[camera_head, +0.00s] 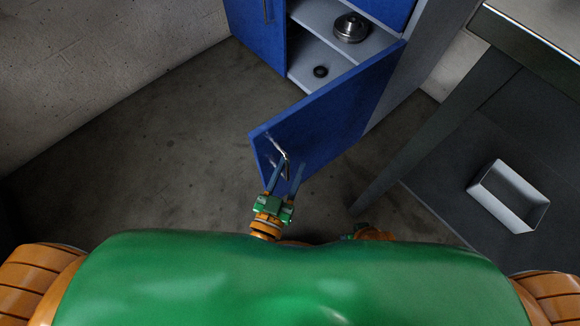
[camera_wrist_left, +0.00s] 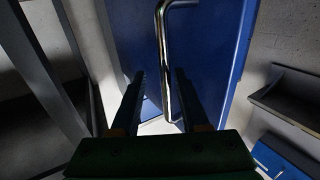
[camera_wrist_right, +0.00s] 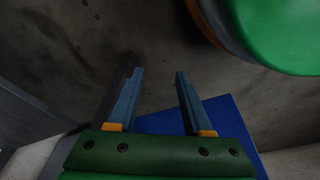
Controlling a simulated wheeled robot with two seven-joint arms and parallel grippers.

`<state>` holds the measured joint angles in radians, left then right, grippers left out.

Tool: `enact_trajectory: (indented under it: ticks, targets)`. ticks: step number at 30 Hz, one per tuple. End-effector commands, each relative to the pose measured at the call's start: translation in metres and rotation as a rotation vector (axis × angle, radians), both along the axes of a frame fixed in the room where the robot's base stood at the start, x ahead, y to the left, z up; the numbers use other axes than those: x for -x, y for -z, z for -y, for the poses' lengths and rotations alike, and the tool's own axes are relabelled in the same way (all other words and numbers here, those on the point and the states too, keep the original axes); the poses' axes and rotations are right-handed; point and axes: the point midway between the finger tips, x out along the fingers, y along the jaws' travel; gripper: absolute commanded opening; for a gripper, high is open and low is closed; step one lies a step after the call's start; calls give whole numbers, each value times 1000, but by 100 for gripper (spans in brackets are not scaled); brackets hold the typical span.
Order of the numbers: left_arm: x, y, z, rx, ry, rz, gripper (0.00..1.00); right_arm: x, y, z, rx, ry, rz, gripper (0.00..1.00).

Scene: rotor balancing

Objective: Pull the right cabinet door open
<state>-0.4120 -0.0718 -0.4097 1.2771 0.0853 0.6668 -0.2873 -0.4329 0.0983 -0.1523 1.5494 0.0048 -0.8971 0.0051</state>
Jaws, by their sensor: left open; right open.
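The right cabinet door (camera_head: 335,115) is blue and stands swung out from the cabinet, with the shelves behind it exposed. Its metal bar handle (camera_head: 284,155) is near the door's free edge. My left gripper (camera_head: 284,174) is open at the handle. In the left wrist view the handle (camera_wrist_left: 163,62) shows between the two fingers (camera_wrist_left: 160,75); I cannot tell whether they touch it. My right gripper (camera_wrist_right: 154,74) is open and empty in the right wrist view, above the floor, with a blue panel beyond it. In the head view it is mostly hidden by my body.
A metal rotor-like part (camera_head: 350,27) and a small dark disc (camera_head: 320,71) rest on the shelves. A table (camera_head: 530,35) with a white open box (camera_head: 508,196) on its lower shelf stands at right. The floor at left is clear.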

Motion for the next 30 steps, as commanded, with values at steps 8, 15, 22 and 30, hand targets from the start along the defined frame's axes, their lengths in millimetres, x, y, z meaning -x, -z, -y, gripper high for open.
enact_trajectory:
  ticks: [8, 15, 22, 30]
  targets:
    - [45, -1, -13, -1, 3, -5, 45, 13, 11, 2, 3, -2, -16, 50]
    - [68, 0, -20, 0, 3, 1, 45, 16, 16, 3, 5, -2, -17, 50]
    - [67, 0, -20, 0, 2, 1, 45, 16, 16, 3, 5, -3, -16, 50]
    - [58, 41, -26, -63, 34, -183, 45, 16, 16, 3, 5, -3, -16, 50]
